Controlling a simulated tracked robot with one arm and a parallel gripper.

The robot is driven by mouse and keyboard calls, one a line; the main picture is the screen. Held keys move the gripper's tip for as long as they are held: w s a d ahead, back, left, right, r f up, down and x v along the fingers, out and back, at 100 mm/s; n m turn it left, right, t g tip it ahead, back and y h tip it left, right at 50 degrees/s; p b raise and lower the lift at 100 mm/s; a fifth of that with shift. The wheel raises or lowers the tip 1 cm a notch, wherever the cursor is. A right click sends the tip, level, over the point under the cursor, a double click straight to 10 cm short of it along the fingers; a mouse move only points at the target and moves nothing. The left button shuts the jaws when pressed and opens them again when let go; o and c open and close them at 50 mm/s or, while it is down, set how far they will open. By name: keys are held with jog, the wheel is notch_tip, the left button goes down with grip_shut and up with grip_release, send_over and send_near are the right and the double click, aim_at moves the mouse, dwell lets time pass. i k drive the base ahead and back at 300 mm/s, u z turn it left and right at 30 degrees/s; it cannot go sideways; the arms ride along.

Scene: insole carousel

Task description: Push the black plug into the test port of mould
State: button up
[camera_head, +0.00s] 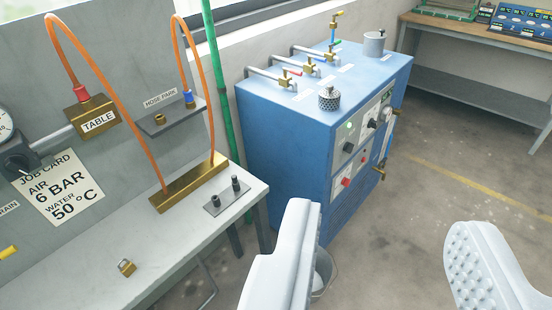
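Two short black pegs, which look like plugs, stand upright on a small grey plate (226,201) on the bench; one is the left black plug (214,201) and the other the right black plug (236,184). Nothing in view is labelled as a mould or a test port, so I cannot tell where that port is. My gripper (385,216) is open, with its two pale fingers wide apart and nothing between them. It is in the foreground, to the right of the plugs and well apart from them.
A brass bar (188,184) with orange hoses lies on the grey bench (110,262). A "TABLE" block (93,118) and a "HOSE PARK" shelf (176,117) are on the panel. A brass padlock (126,267) lies at the front. A blue cabinet (290,125) stands behind; floor at right is clear.

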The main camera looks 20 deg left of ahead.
aim_at(233, 178)
jog(key=u, duration=0.15)
jog(key=i, duration=1.3)
jog(key=u, duration=0.65)
